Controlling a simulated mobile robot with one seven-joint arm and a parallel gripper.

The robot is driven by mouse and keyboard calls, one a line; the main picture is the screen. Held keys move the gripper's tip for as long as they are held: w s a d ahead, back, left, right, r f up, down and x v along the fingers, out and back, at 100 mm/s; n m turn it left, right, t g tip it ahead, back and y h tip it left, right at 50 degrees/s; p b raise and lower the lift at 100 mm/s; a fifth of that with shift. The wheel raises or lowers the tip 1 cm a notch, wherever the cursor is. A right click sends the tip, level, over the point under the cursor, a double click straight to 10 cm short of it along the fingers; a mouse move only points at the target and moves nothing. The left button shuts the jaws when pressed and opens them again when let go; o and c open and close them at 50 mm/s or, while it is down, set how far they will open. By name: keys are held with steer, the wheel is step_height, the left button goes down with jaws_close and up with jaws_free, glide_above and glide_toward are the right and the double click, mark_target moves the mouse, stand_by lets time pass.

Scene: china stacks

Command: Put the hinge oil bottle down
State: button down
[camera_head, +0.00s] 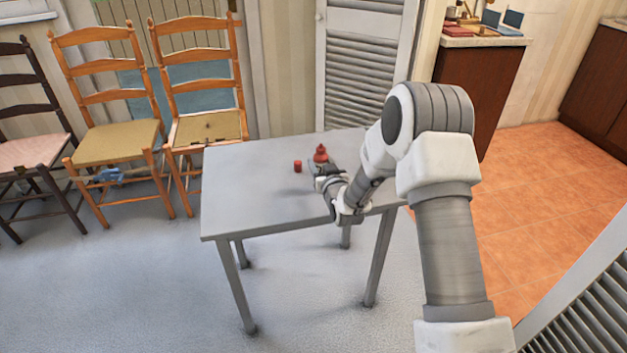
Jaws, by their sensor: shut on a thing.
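A small red bottle with a narrow top (320,154), which looks like the hinge oil bottle, is upright over the grey table (245,188). My gripper (318,167) reaches in from the right, low over the tabletop, and is shut on the bottle. The gripper hides the bottle's lower part, so I cannot tell whether its base touches the table.
A small red cylinder (298,166) stands on the table just left of my gripper. The table's left and front parts are clear. Wooden chairs (108,130) stand behind and left; a louvred door (365,70) is behind the table.

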steer(key=shift+w+a+f, duration=0.2)
steer(key=shift+a+f, duration=0.1)
steer(key=shift+a, duration=0.15)
steer(key=shift+w+a+f, duration=0.15)
steer(key=shift+a+f, duration=0.1)
steer(key=shift+a, duration=0.15)
steer(key=shift+a+f, duration=0.1)
steer(key=shift+f, duration=0.1)
steer(key=shift+f+b, duration=0.8)
steer(key=shift+f, duration=1)
steer(key=shift+f, duration=0.1)
steer(key=shift+f, duration=0.15)
steer(key=shift+c, duration=1.5)
jaws_free()
